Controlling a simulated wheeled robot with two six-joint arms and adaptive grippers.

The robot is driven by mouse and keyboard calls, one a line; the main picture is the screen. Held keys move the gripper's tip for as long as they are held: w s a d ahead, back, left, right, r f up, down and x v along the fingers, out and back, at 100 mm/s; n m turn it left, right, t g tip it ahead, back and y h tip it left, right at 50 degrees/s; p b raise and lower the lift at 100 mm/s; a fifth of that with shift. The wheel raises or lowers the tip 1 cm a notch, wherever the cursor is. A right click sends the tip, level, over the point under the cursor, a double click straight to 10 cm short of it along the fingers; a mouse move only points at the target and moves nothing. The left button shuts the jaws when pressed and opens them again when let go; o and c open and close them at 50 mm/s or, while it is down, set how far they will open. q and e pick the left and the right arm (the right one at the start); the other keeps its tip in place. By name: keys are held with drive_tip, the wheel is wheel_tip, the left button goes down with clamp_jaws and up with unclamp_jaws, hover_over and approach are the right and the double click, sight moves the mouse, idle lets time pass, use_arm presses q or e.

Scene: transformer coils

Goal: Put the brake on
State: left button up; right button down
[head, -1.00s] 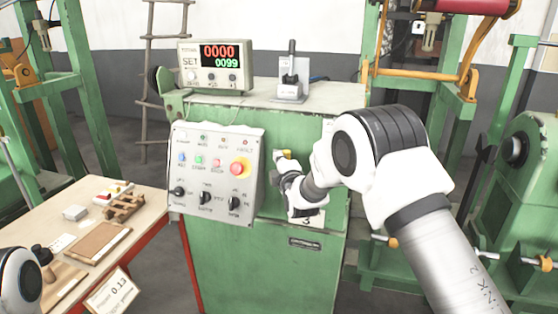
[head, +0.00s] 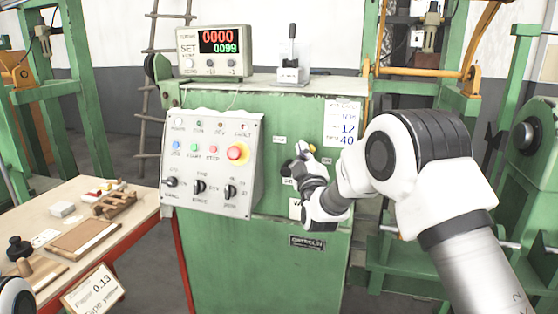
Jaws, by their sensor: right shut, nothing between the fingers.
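The green cabinet (head: 270,270) stands in the middle with a grey control panel (head: 210,206) on its left front. The panel carries three black knobs; small lettering under the middle knob (head: 200,186) looks like BRAKE, but is hard to read. My right gripper (head: 300,156) is shut and empty at the cabinet front, right of the panel. Small label plates surround this spot, and a small yellow part (head: 312,147) shows at the gripper's tip. The gripper hides what lies behind it, and I cannot tell whether it touches anything. My left gripper is out of view.
A counter box (head: 214,66) reading 0000 and 0099 and a grey stand with a black lever (head: 291,54) sit on the cabinet top. A table (head: 140,228) with wooden parts is at left. Green machine frames (head: 446,70) stand at right.

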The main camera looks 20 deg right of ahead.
use_arm(q)
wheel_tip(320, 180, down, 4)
drive_tip(key=b, duration=0.3)
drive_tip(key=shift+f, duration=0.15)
use_arm(e)
drive_tip(key=d+f+m+h, duration=0.1)
drive_tip(key=s+f+m, duration=0.1)
drive_tip(key=m, duration=0.1)
drive_tip(key=shift+s+d+t+h, duration=0.15)
drive_tip(key=shift+d+t+h, duration=0.15)
drive_tip(key=shift+d+h, duration=0.1)
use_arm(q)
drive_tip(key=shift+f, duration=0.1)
use_arm(e)
drive_tip(key=shift+f, duration=0.15)
